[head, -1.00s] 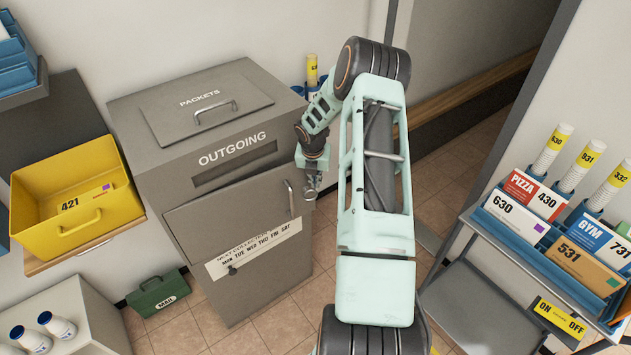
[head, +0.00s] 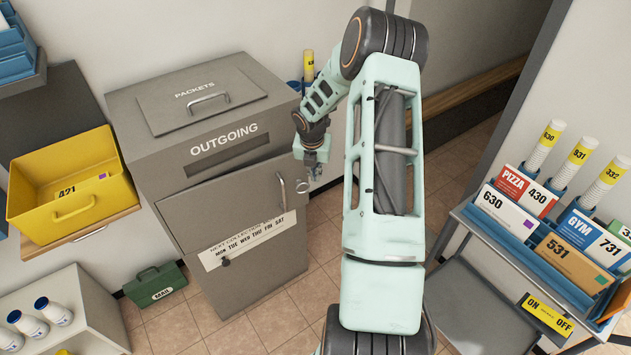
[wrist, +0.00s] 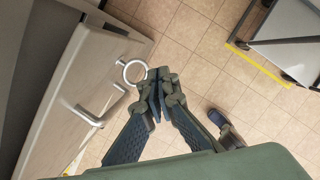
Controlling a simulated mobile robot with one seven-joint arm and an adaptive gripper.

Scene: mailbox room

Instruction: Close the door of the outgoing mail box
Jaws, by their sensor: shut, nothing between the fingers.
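The grey outgoing mail box (head: 165,150) stands left of centre in the head view. Its front door (head: 225,205) has an upright metal handle (head: 281,188) near its right side. The door looks slightly ajar, with its top edge a little proud of the box; the exact gap is hard to tell. My gripper (head: 312,176) is beside the door's right edge, shut and empty. In the wrist view, my gripper's fingertips (wrist: 158,95) are together, close to a metal ring (wrist: 134,71) at the door's edge. The door handle (wrist: 82,112) lies left of them. Contact is unclear.
A yellow bin (head: 72,212) sits on a shelf at left, and a green mail case (head: 155,287) stands on the floor. A rack with blue trays (head: 535,235) stands at right. Tiled floor (head: 300,292) is open in front of the box.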

